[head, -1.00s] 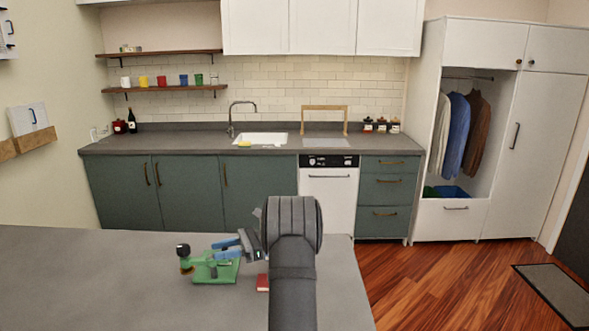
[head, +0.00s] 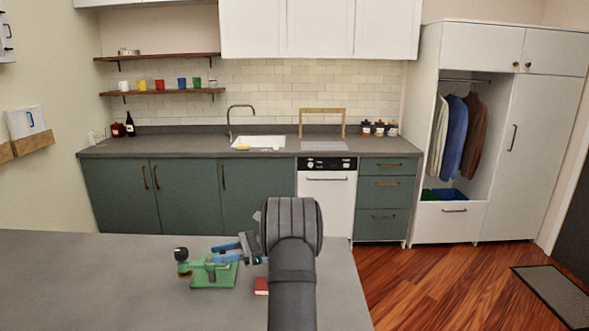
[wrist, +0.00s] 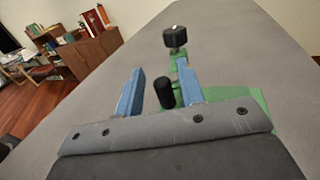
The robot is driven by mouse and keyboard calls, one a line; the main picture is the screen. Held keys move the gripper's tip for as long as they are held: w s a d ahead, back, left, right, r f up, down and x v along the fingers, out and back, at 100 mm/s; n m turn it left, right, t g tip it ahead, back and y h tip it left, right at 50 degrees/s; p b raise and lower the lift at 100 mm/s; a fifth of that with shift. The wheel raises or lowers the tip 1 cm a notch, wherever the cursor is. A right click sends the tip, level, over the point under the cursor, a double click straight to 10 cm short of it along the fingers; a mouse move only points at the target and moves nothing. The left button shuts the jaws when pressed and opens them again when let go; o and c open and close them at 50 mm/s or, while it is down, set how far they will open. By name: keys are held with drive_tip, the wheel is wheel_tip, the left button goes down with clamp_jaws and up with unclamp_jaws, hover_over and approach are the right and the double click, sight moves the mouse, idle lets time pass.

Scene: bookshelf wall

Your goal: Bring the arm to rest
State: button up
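My gripper (head: 228,250) is at the end of my arm, low over the grey table, with its two blue fingers pointing left. In the wrist view the fingers of my gripper (wrist: 158,68) are apart. A green device (head: 207,279) with a flat base stands on the table beside and below the fingers. It has a black knob (wrist: 175,38) on top at its far end and a black upright grip (wrist: 164,93) that appears in the gap between the fingers. I cannot tell whether the fingers touch it. The palm hides part of the green base.
A small red block (head: 261,286) lies on the grey table (head: 100,285), close to my arm. The rest of the tabletop in view is clear. A kitchen counter (head: 120,150) with a sink stands beyond, and a wardrobe (head: 520,150) stands at the right.

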drive_tip(key=shift+w+d+n+g, duration=0.25)
drive_tip(key=shift+n+g, duration=0.05)
drive_tip(key=shift+g, duration=0.2)
drive_tip(key=v, duration=0.7)
drive_tip(key=x, duration=0.7)
drive_tip(key=shift+s+a, duration=0.25)
drive_tip(key=shift+a, duration=0.1)
drive_tip(key=shift+d+m+t, duration=0.15)
drive_tip(key=shift+m+t, duration=0.25)
drive_tip(key=shift+t, duration=0.2)
drive_tip(key=shift+s+m+t+y, duration=0.2)
drive_tip(key=shift+m+t, duration=0.35)
drive_tip(key=shift+t, duration=0.3)
drive_tip(key=shift+s+m+t+y, duration=0.2)
drive_tip(key=shift+m+t, duration=0.35)
drive_tip(key=shift+t, duration=0.3)
